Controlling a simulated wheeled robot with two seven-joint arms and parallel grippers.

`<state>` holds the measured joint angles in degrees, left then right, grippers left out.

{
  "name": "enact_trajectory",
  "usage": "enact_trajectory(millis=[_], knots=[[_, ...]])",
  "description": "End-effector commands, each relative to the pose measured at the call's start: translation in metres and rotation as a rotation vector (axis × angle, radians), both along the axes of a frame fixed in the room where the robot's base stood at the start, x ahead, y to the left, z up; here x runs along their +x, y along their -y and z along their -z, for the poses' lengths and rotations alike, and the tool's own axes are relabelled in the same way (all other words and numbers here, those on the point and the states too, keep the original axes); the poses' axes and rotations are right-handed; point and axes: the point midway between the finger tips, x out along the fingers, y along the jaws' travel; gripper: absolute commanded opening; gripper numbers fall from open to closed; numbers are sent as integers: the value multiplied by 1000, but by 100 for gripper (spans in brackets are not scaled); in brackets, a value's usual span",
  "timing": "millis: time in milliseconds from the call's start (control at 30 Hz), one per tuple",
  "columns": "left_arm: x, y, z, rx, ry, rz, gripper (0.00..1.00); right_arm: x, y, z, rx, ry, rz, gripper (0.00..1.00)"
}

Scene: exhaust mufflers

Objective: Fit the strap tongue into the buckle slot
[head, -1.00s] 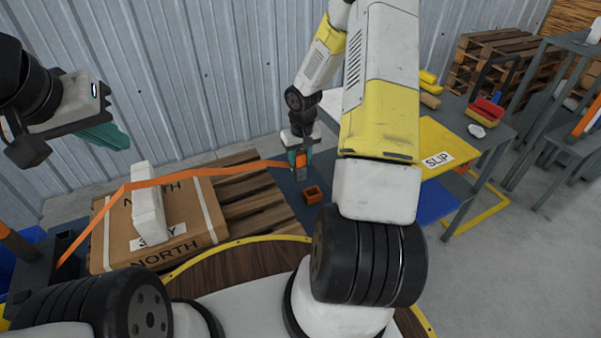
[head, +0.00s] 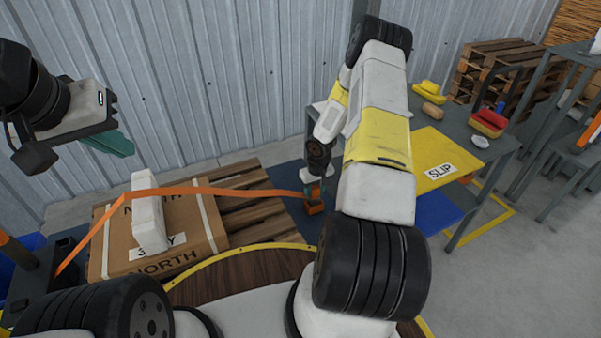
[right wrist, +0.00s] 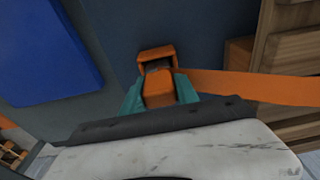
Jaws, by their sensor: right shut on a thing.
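My right gripper (right wrist: 160,95) is shut on the orange strap tongue (right wrist: 158,88), which sits between its teal fingers. The orange buckle (right wrist: 156,54), a small frame with a dark opening, is directly beyond the tongue's end. They overlap in this view, and I cannot tell whether the tip is inside the slot. In the head view the buckle (head: 315,209) is just below the gripper, partly hidden. The orange strap (head: 230,191) runs left from the gripper over a white corner piece (head: 149,222). My left gripper (head: 108,143) hangs apart at upper left; its opening is unclear.
A cardboard box (head: 190,250) lies on a wooden pallet (head: 250,215) under the strap. A grey table (head: 480,150) with a yellow mat (head: 432,152) marked SLIP stands at right. A blue panel (right wrist: 45,50) shows left in the wrist view. A corrugated wall closes the back.

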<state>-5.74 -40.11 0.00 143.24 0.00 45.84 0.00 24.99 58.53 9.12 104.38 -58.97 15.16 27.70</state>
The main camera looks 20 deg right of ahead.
Motion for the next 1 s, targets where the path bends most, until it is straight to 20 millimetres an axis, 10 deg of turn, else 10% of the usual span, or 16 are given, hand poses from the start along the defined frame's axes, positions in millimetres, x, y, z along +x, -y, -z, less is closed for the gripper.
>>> enact_trajectory(millis=[367, 400, 500, 1000], knots=[[0, 0, 0, 0, 0, 0, 0, 0, -1, 6, 1, 1, -1, 0], [0, 0, 0, 0, 0, 0, 0, 0, -1, 6, 1, 1, -1, 42], [0, 0, 0, 0, 0, 0, 0, 0, 0, 6, 0, 1, -1, 58], [0, 0, 0, 0, 0, 0, 0, -1, 1, -17, -1, 4, 1, 58]])
